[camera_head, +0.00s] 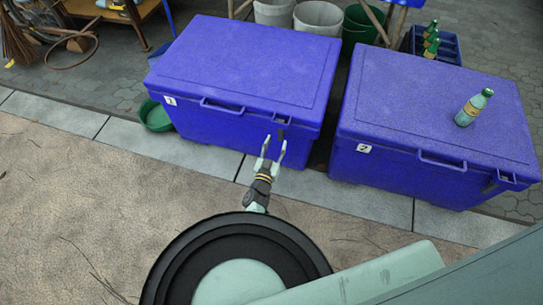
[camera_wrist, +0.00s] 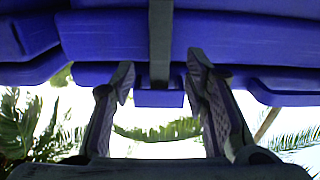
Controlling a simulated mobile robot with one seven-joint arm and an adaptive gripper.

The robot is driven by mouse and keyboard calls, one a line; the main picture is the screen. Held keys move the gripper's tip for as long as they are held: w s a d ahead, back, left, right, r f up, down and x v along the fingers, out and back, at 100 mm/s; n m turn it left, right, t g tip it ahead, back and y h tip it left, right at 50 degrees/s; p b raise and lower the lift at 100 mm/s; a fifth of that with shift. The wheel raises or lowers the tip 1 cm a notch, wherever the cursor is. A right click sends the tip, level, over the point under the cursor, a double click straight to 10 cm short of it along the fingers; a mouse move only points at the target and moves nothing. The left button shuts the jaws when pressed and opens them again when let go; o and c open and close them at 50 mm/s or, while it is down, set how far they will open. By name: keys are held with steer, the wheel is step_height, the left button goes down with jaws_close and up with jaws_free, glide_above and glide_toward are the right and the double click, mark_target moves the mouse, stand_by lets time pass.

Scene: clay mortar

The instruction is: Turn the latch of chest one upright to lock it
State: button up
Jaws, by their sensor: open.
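Chest one (camera_head: 245,75) is the blue lidded chest on the left, with a label "1" (camera_head: 170,101) on its front. Its lid is down. Its latch (camera_head: 281,133) is a small dark strip near the right end of the front, partly behind my gripper. In the wrist view a dark grey bar, which looks like the latch (camera_wrist: 160,40), runs down from the top edge over the blue chest. My gripper (camera_head: 273,148) is in front of the latch. In the wrist view my gripper's (camera_wrist: 160,78) fingers are open, one on each side of the bar, with gaps.
A second blue chest (camera_head: 440,105), labelled "2", stands to the right with a bottle (camera_head: 473,107) on its lid. A narrow gap separates the chests. A green bowl (camera_head: 155,116) sits left of chest one. Buckets (camera_head: 318,17) and a bottle crate (camera_head: 440,47) stand behind.

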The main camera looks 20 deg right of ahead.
steer(key=v, duration=0.6)
steer(key=shift+s, duration=0.2)
steer(key=shift+a, duration=0.15)
